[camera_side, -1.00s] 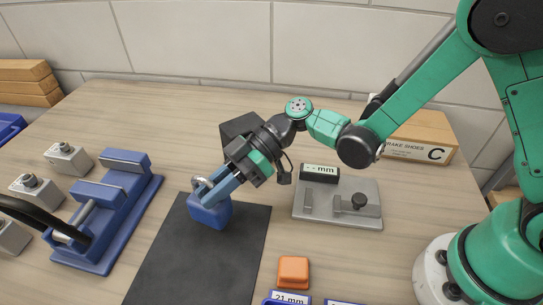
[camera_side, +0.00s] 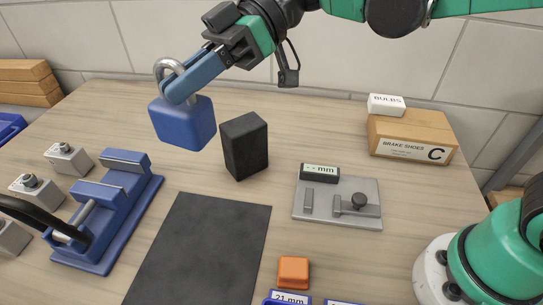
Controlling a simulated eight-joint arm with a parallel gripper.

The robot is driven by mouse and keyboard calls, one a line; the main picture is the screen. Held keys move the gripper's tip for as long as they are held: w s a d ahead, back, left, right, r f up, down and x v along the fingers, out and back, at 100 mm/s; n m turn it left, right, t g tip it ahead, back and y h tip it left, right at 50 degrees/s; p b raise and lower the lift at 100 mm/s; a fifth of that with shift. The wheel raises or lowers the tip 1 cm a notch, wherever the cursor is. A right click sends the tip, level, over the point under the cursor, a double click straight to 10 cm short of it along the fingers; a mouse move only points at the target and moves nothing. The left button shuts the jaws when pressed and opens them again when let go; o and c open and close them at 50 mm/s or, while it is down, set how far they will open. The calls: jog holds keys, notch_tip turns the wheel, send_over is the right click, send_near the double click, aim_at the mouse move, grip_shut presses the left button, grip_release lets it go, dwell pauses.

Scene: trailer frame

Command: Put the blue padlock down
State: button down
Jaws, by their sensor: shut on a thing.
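The blue padlock (camera_side: 183,124) has a blue body and a silver shackle. It is in the upper left of the side view, held up in the air above the table (camera_side: 300,140). My gripper (camera_side: 178,88) comes in from the upper right with its blue-grey fingers shut on the padlock near the shackle. The far finger is partly hidden. The padlock hangs roughly upright, clear of the dark mat (camera_side: 205,245) below.
A black block (camera_side: 244,146) stands just right of the padlock. A blue clamp fixture (camera_side: 108,205) and grey weights (camera_side: 68,159) are at left. A grey gauge plate (camera_side: 338,207), orange block (camera_side: 293,270) and brake shoes box (camera_side: 412,138) are at right. The mat is bare.

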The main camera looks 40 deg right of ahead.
jog(key=s+a+n+g+h, duration=0.3)
jog(key=s+a+n+g, duration=0.45)
jog(key=s, duration=0.25)
jog(key=shift+m, duration=0.25)
jog(key=shift+s+a+f, duration=0.1)
jog(key=shift+f, duration=4.75)
jog(key=shift+s+f, duration=0.1)
jog(key=shift+f, duration=4.7)
jog(key=shift+f, duration=0.15)
jog(key=c, duration=0.8)
grip_release()
